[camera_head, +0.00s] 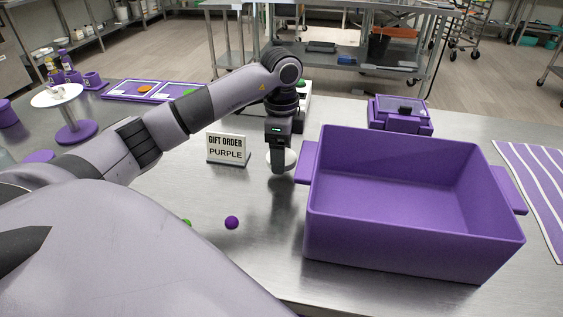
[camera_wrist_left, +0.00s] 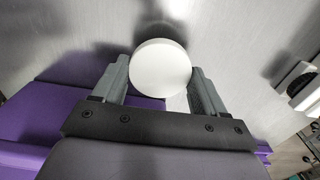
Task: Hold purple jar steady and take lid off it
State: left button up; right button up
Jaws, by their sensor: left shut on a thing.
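My left gripper (camera_head: 279,170) points down over the table, just left of the large purple bin. In the left wrist view its two fingers (camera_wrist_left: 160,85) stand on either side of a round white lid-like disc (camera_wrist_left: 160,62), and it is shut on it. The white disc (camera_head: 291,158) also shows partly behind the fingers in the head view. I cannot tell whether a jar body is under the disc; no purple jar wall shows there. My right gripper is not in view.
The large purple bin (camera_head: 312,220) stands empty close to the right of the gripper. A "GIFT ORDER PURPLE" sign (camera_head: 227,149) stands to the left. A purple ball (camera_head: 232,222) and a partly hidden green one (camera_head: 187,223) lie in front. A purple device (camera_head: 400,115) is behind the bin.

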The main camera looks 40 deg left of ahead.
pick_arm(q)
jog(key=shift+f, duration=1.5)
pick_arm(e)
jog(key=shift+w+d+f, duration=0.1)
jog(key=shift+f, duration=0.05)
pick_arm(q)
jog(key=shift+f, duration=0.1)
jog(key=shift+f, duration=0.15)
jog(key=o, duration=1.2)
jog(key=shift+c, duration=0.2)
notch_tip(320, 180, up, 11)
jog(key=shift+r+p, duration=0.1)
jog(key=shift+p, duration=0.3)
jog(key=shift+r, duration=0.65)
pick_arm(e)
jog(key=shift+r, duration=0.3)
